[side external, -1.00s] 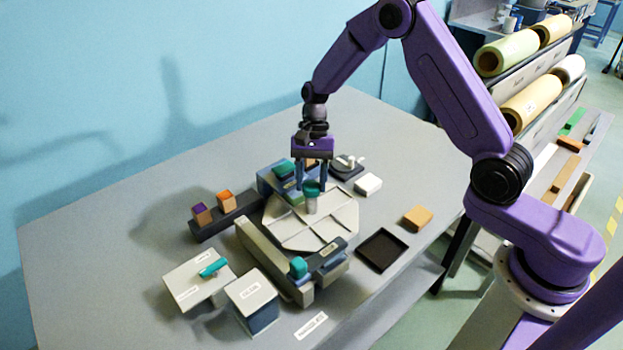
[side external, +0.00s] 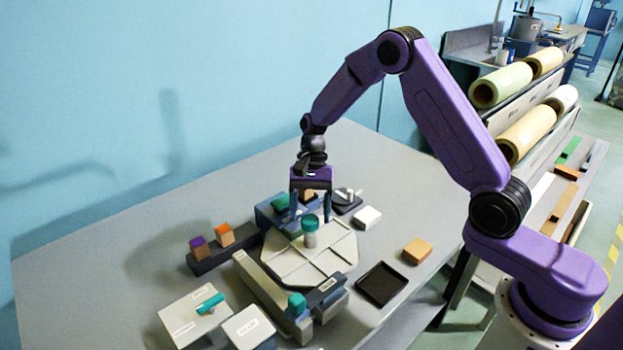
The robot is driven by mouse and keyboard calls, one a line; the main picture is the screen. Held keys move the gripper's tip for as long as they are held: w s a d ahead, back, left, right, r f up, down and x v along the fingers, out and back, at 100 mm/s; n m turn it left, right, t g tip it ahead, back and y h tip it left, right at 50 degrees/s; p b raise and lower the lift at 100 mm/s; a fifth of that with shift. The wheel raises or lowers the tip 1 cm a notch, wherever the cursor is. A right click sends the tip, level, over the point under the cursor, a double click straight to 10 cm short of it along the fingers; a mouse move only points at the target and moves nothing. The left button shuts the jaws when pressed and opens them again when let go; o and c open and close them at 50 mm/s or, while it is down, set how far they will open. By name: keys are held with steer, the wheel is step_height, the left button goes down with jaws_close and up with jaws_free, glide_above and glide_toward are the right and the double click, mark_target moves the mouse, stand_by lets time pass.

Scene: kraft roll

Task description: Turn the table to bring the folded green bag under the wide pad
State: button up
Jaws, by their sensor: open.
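The pale turntable (side external: 325,257) has raised dividers and an upright post with a teal cap (side external: 310,222). My gripper (side external: 311,217) is open, pointing down, with its fingers on either side of the cap; I cannot tell whether they touch it. A small flat green piece (side external: 294,233) shows at the table's far left, beside the blue station; it may be the folded green bag. A green block (side external: 281,202) sits on the blue station (side external: 264,212), partly behind my gripper. A teal knob (side external: 297,302) stands at the near station. I cannot tell which part is the wide pad.
A dark rack (side external: 225,255) with purple and orange-topped blocks stands left. Pale boxes, one with a teal handle (side external: 210,303), stand at front left. An empty black tray (side external: 382,283), an orange block (side external: 417,250) and a white block (side external: 367,217) lie right. The worktop's far left is clear.

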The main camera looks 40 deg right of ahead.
steer(key=v, duration=1.6)
steer(key=shift+d+r, duration=0.25)
steer(key=shift+r, duration=0.05)
steer(key=shift+w, duration=0.1)
steer(key=s+a+n+h, duration=0.1)
steer(key=s+a+n, duration=0.1)
steer(key=s+n, duration=0.3)
steer(key=s+a+r+n+t+h, duration=0.1)
steer(key=s+a+n, duration=0.15)
steer(key=s, duration=0.45)
steer(key=s+a+n+h, duration=0.1)
steer(key=s+a+n, duration=0.1)
steer(key=s+n, duration=0.3)
steer(key=s+d+f+n+t, duration=0.1)
steer(key=s+d+n, duration=0.2)
steer(key=s, duration=0.6)
steer(key=s+d+f+n+t, duration=0.1)
steer(key=s+d+f+n, duration=0.1)
steer(key=s+n, duration=0.4)
steer(key=s, duration=0.4)
steer(key=shift+s+d+n, duration=0.25)
steer(key=shift+d+n, duration=0.1)
